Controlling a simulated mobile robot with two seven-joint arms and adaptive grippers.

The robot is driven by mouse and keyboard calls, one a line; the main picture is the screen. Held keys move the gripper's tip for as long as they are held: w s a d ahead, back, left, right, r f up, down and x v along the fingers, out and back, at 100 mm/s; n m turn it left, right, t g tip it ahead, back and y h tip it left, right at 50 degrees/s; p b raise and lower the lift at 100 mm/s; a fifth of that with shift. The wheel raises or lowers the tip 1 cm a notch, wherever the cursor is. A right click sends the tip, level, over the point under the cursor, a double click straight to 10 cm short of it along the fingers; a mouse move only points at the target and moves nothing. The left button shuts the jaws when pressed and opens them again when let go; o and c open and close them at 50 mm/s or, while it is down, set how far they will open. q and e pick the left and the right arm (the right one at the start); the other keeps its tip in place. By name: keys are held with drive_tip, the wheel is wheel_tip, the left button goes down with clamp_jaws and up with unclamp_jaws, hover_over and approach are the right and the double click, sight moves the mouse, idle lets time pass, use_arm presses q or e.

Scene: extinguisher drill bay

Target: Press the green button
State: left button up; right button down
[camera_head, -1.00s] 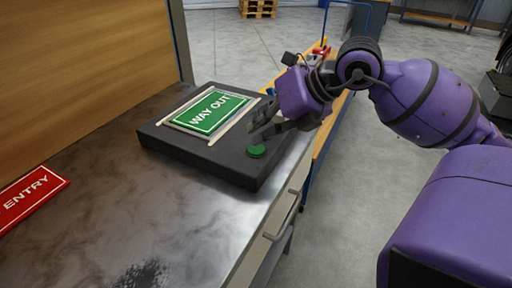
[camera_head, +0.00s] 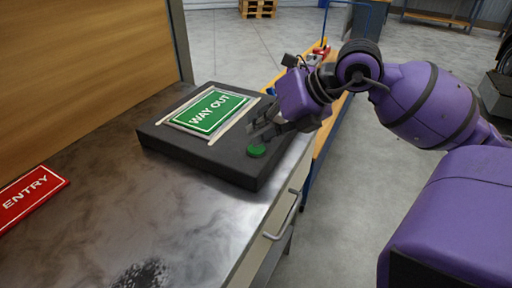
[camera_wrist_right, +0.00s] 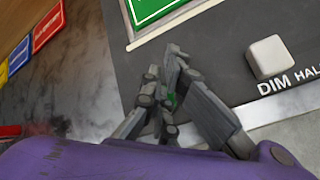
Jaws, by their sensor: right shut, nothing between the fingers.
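The green button (camera_head: 256,150) is a small round cap on the near edge of a dark box (camera_head: 200,160) that lies on the metal bench. My right gripper (camera_head: 252,138) is shut and empty, with its fingertips just above and beside the button; contact cannot be made out. In the right wrist view a small patch of the green button (camera_wrist_right: 171,101) shows between the fingers of my right gripper (camera_wrist_right: 172,55), and the rest is hidden. My left gripper is not in view.
A green WAY OUT sign (camera_head: 211,112) is on the box. A red ENTRY sign (camera_head: 30,196) lies at left on the bench. A pale square button (camera_wrist_right: 267,56) labelled DIM is on the box in the wrist view. A wooden panel (camera_head: 85,55) stands behind.

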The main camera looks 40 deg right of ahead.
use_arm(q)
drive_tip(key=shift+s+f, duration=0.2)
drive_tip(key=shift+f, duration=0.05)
use_arm(e)
drive_tip(key=shift+f, duration=0.25)
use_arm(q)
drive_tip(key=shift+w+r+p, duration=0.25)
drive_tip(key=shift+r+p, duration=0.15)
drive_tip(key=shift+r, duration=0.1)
use_arm(e)
drive_tip(key=shift+r, duration=0.55)
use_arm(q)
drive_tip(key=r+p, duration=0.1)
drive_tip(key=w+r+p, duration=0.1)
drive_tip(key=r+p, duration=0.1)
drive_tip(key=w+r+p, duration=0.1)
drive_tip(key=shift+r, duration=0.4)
use_arm(e)
wheel_tip(320, 180, up, 6)
